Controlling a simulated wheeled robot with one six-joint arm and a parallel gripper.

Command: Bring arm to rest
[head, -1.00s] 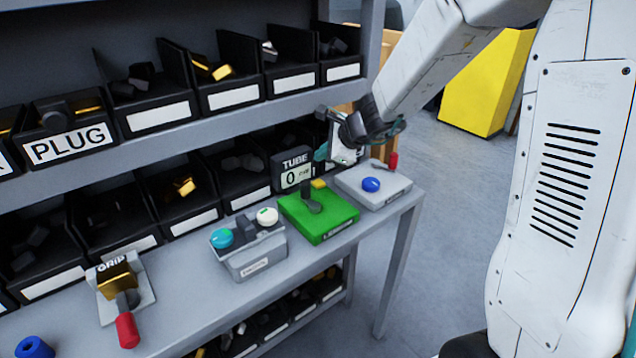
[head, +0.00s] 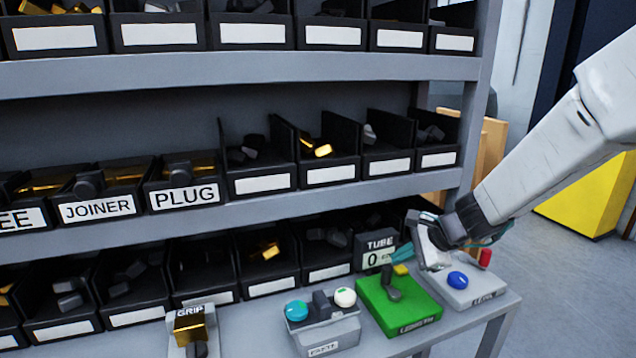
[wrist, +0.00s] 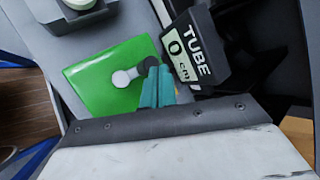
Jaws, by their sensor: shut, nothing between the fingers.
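My arm reaches in from the right in the head view. My gripper (head: 398,262) has teal fingers and hangs near the green box and the tube display, at the right part of the bench. In the wrist view my gripper (wrist: 157,84) shows its teal fingers closed together with nothing between them. Their tips overlap the green box (wrist: 100,75) in that view, beside its lever knob. Whether they touch it I cannot tell.
The tube display (head: 376,250) reads 0 and stands behind the green box (head: 405,312). A grey box with a blue button (head: 457,279) is right of it. A grey box with teal and white buttons (head: 325,335) is left. Shelves of black bins rise behind; open floor lies right.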

